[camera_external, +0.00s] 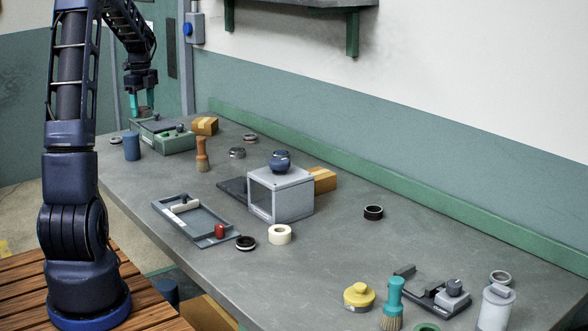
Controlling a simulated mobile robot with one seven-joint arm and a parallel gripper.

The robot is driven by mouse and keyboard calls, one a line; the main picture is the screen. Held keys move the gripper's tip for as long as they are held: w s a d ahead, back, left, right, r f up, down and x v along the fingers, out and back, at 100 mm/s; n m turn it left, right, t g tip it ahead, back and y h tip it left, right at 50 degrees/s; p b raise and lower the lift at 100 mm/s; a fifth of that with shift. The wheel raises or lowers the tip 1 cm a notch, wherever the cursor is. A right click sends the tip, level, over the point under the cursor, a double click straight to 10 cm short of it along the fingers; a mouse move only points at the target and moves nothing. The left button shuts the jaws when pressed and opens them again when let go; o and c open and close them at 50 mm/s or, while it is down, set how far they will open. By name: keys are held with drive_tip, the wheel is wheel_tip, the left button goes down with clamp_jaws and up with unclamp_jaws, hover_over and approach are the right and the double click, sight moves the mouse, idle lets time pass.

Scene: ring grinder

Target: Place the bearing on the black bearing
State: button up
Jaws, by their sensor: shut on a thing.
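My gripper (143,109) hangs at the far left end of the bench, over the green-grey box (172,143). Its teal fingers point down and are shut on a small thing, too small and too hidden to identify. A black ring (373,213), which looks like a bearing, lies flat right of the grey cube-shaped housing. Another dark ring with a pale centre (245,244) lies near the front edge. Metallic rings that may be bearings lie farther back, one grey (237,153) and one darker (250,138). I cannot tell which is the task's black bearing.
The grey housing (293,198) with a blue knob stands mid-bench. A shallow tray (207,232), a cream ring (280,235), a wooden-handled brush (202,155) and a blue cylinder (132,146) stand around. A yellow-lidded pot (357,296) and a teal brush (392,298) are at front right.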

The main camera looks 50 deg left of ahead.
drive_tip(key=w+a+r, duration=0.2)
drive_tip(key=w, duration=1.6)
drive_tip(key=m, duration=0.1)
hover_over(237, 149)
wheel_tip(237, 149, down, 20)
drive_tip(key=shift+d+f, duration=0.1)
drive_tip(key=shift+d, duration=0.05)
drive_tip(key=shift+f, duration=0.1)
drive_tip(key=o, duration=1.1)
drive_tip(key=shift+o, duration=0.2)
wheel_tip(237, 149, up, 12)
